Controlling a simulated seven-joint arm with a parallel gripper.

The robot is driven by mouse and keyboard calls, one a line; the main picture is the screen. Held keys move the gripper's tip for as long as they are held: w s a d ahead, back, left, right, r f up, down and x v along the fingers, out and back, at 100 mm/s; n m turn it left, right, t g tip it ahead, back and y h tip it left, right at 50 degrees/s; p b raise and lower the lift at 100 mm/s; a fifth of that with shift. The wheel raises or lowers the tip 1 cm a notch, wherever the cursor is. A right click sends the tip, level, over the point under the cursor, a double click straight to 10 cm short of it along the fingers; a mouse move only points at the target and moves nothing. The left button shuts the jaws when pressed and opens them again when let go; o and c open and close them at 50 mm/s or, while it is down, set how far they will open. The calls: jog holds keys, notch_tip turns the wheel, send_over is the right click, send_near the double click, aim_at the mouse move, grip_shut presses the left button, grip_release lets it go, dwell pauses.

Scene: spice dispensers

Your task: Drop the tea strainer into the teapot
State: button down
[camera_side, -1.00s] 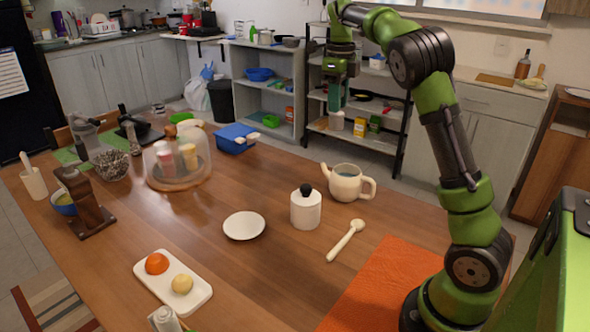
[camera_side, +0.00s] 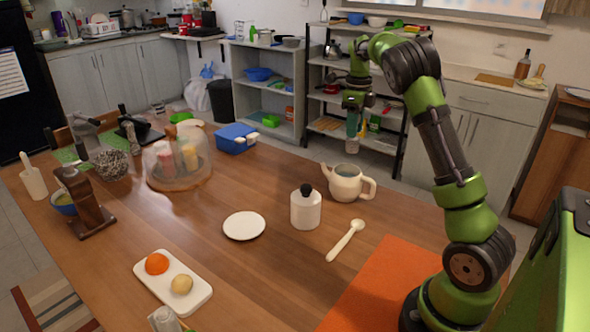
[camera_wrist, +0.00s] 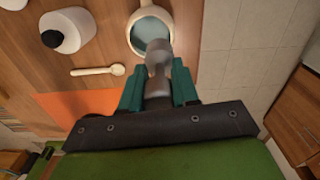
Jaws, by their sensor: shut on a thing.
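The teapot (camera_side: 346,186) is cream with a spout on the left and a handle on the right, upright at the table's far edge. Its round opening is uncovered and shows a blue-grey inside; it is also at the top of the wrist view (camera_wrist: 137,40). My gripper (camera_side: 352,125) hangs above the teapot, apart from it. In the wrist view its green fingers (camera_wrist: 157,85) are shut on a grey, rounded piece, the tea strainer (camera_wrist: 158,58). The strainer overlaps the near part of the opening there.
A white jar with a black knob (camera_side: 305,210) stands left of the teapot. A wooden spoon (camera_side: 345,240) and a white saucer (camera_side: 244,226) lie nearer. An orange mat (camera_side: 385,285) lies at the right. A glass dome (camera_side: 180,160) stands farther left.

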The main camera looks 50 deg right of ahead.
jog(key=shift+f, duration=1.45)
jog(key=c, duration=0.8)
grip_release()
jog(key=shift+o, duration=0.2)
notch_tip(320, 180, up, 17)
